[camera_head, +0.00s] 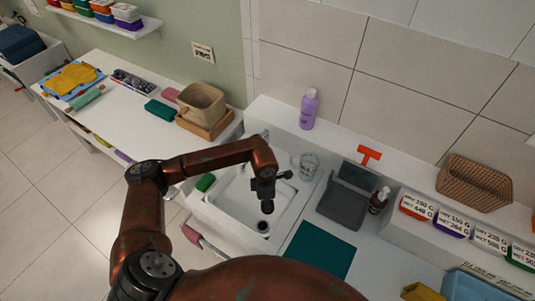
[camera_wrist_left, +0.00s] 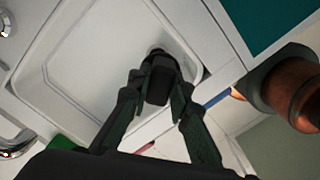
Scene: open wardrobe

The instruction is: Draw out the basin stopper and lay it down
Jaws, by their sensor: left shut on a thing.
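The white basin (camera_head: 225,208) is set in the counter, with its dark round drain (camera_head: 263,226) near the front right. My left gripper (camera_head: 267,197) reaches down over the basin and is shut on the dark stopper (camera_head: 267,207). In the head view the stopper appears just above the drain, apart from it. In the left wrist view the stopper (camera_wrist_left: 158,86) sits between the two fingers, and a dark round shape, seemingly the drain (camera_wrist_left: 156,48), is partly hidden behind it. My right gripper is not in view.
A green sponge (camera_head: 205,182) lies on the basin's left rim. A clear glass (camera_head: 308,166) and a purple bottle (camera_head: 309,109) stand behind. A dark green mat (camera_head: 320,250) lies flat and bare to the right. A grey rack (camera_head: 346,197) and a brown bottle (camera_head: 379,200) stand beyond it.

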